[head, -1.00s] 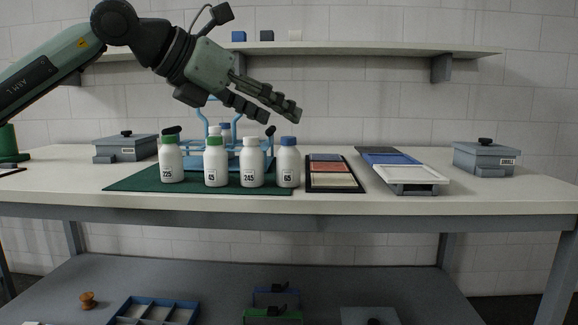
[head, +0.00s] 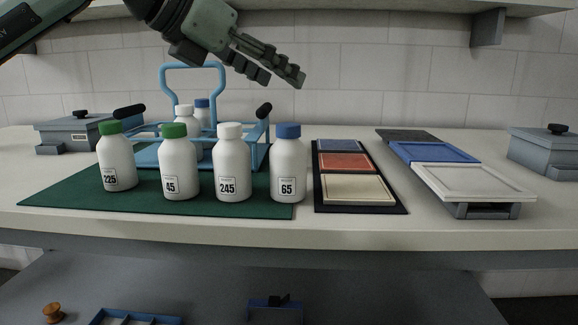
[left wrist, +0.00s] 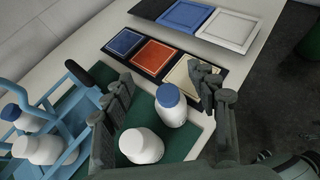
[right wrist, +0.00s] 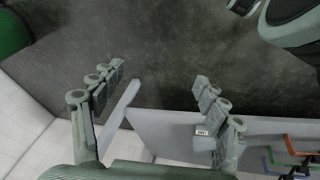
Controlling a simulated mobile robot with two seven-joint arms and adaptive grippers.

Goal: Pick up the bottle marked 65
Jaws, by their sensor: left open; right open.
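The bottle marked 65 (head: 288,165) is white with a blue cap and stands upright at the right end of a front row on the green mat (head: 70,196). Left of it stand the bottles marked 245 (head: 232,165), 45 (head: 179,165) and 225 (head: 117,160). My left gripper (head: 285,80) is open and empty, above and behind the row. In the left wrist view the blue-capped bottle (left wrist: 171,108) appears between its open fingers, apart from them. My right gripper (right wrist: 155,85) is open and empty, away from the bottles.
A blue wire carrier (head: 193,66) with two bottles stands behind the row. A dark tray with coloured panels (head: 357,191) lies close to the right of bottle 65. Further right are the blue and white trays (head: 475,182) and a grey lidded box (head: 548,150).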

